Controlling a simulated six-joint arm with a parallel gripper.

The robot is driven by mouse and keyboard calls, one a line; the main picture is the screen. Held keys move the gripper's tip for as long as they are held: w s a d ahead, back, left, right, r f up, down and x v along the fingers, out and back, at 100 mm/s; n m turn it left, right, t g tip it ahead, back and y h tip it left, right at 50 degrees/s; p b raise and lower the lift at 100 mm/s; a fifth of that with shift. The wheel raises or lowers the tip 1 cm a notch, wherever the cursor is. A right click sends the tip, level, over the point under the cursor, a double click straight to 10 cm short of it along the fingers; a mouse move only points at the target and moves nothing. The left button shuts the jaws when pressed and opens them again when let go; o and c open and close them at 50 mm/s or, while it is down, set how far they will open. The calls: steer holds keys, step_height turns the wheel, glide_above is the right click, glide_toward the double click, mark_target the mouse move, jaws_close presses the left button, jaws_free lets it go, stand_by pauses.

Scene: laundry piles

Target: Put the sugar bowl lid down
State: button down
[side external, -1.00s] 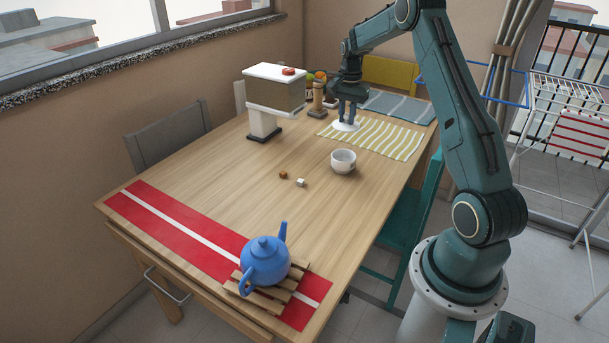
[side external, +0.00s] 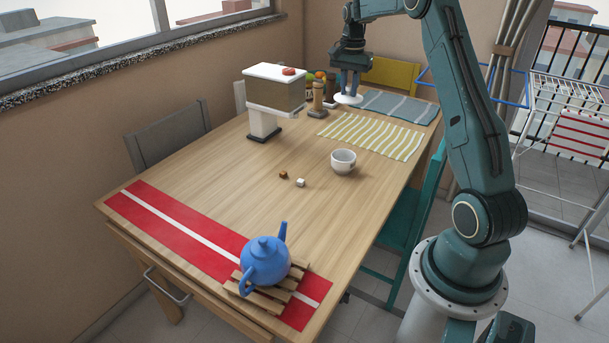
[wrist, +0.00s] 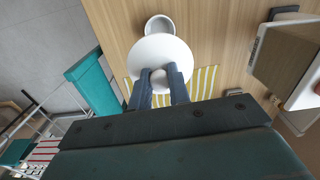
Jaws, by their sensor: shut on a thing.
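The white, round sugar bowl lid (side external: 348,99) is in my gripper (side external: 349,86), in the air near the back of the table. In the wrist view my gripper (wrist: 159,78) is shut on the knob in the middle of the lid (wrist: 157,52). The white bowl (side external: 343,161) stands open on the wooden table, well apart from the lid. In the wrist view the bowl (wrist: 159,24) shows just past the lid's far edge. A yellow-and-white striped cloth (side external: 372,136) lies flat, nearer the camera than the lid.
A grey-blue striped cloth (side external: 397,106) lies at the back right. A dispenser-like box on a stand (side external: 274,90) and wooden mills (side external: 318,99) stand left of my gripper. A blue teapot (side external: 265,262) sits at the front.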

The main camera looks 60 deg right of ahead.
steer(key=shift+s, duration=0.1)
steer(key=shift+s+d+f, duration=0.1)
steer(key=shift+s+f, duration=0.15)
steer(key=shift+s, duration=0.25)
steer(key=s+a+f, duration=0.1)
steer(key=s+f, duration=0.4)
steer(key=s, duration=0.7)
steer(key=shift+m, duration=0.4)
steer(key=shift+f, duration=0.15)
step_height(320, 180, down, 20)
steer(key=shift+r, duration=0.1)
stand_by(0.5)
